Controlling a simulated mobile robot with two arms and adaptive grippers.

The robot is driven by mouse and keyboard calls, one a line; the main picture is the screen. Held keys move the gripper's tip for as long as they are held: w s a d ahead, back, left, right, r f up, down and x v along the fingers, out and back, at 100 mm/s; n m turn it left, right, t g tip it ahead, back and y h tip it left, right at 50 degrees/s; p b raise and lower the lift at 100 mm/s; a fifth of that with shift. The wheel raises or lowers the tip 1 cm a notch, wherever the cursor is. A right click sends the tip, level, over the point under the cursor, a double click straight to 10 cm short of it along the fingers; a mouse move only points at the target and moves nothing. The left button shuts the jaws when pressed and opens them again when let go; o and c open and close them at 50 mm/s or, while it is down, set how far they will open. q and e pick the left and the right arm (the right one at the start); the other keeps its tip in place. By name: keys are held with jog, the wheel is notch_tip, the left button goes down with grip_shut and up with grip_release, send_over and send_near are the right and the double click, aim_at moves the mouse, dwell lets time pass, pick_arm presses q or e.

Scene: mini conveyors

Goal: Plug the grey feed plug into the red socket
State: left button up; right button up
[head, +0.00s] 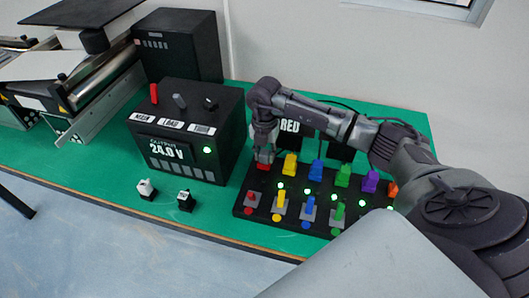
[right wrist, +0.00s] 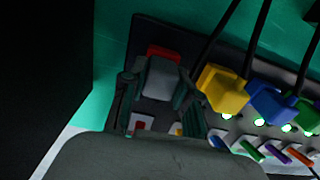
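My right gripper (head: 264,160) reaches in from the right and points down over the red end of the black panel (head: 240,205). In the right wrist view its two fingers (right wrist: 160,95) close around a grey block, which looks like the grey feed plug (right wrist: 163,78). The red socket (right wrist: 164,52) shows as a red edge just beyond the plug. In the head view a little red shows right under the fingertips. Whether the plug is seated in the socket is hidden. My left gripper is in neither view.
Yellow (head: 290,165), blue (head: 315,170), green (head: 342,176) and purple (head: 369,181) plugs stand close by in a row, with lit green lamps. A black power supply (head: 215,165) reading 24.0 V stands left. Two small switches (head: 145,188) lie in front of it.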

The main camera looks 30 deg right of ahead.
aim_at(265, 152)
jog(key=o, duration=0.5)
jog(key=shift+r, duration=0.1)
notch_tip(265, 152, up, 12)
jog(key=shift+f, duration=0.1)
dwell(0.7)
